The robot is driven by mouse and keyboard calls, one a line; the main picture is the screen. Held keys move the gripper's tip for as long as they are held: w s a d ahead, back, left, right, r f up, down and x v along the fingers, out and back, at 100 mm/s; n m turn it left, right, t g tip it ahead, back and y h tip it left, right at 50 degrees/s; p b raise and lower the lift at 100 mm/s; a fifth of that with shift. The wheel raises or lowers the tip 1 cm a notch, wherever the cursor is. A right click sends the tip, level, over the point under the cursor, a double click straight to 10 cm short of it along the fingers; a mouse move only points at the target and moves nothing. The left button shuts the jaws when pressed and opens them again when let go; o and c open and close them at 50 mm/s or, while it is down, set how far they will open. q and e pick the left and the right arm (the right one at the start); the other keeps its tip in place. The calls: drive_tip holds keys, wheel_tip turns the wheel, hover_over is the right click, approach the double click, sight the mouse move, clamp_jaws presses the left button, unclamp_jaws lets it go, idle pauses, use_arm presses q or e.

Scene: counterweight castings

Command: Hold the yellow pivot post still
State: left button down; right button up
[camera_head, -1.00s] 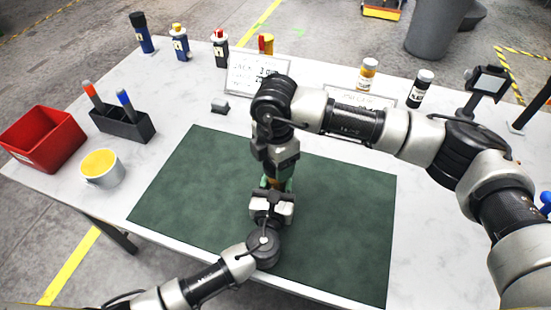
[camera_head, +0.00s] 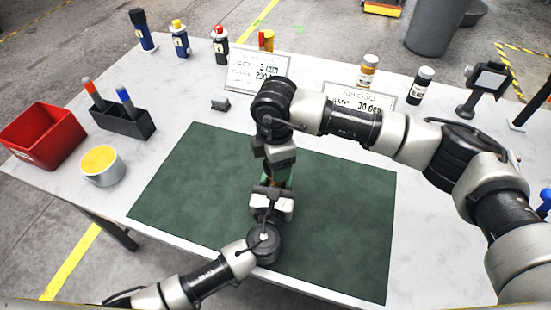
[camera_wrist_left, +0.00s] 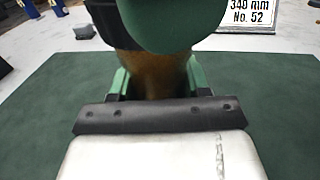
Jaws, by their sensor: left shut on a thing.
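The yellow pivot post (camera_wrist_left: 150,78) shows brownish-gold in the left wrist view, upright between the green fingers of my left gripper (camera_wrist_left: 155,84). The left gripper is shut on it. In the head view my left gripper (camera_head: 275,184) comes in from below, over the dark green mat (camera_head: 340,220). A rounded green part (camera_wrist_left: 172,22) sits directly above the post in the wrist view and hides its top. My right gripper (camera_head: 278,165) points down from above at the same spot. Its fingers are mostly hidden, so I cannot tell whether they are open or shut.
A red bin (camera_head: 42,138), a cup with yellow contents (camera_head: 101,166) and a dark marker holder (camera_head: 122,122) stand at left. Several bottles and two sign cards (camera_head: 257,70) (camera_head: 358,97) line the back. The mat is bare on both sides of the grippers.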

drive_tip(key=m, duration=0.2)
drive_tip(key=shift+m, duration=0.3)
drive_tip(key=shift+a+m, duration=0.3)
drive_tip(key=shift+m, duration=0.7)
drive_tip(key=shift+a+m, duration=0.1)
drive_tip(key=shift+m, duration=0.5)
drive_tip(key=shift+w+d+r+m, duration=0.15)
drive_tip(key=shift+d+m, duration=0.1)
drive_tip(key=shift+m, duration=0.55)
drive_tip(key=o, duration=0.9)
drive_tip(key=shift+d, duration=0.1)
drive_tip(key=shift+c, duration=0.5)
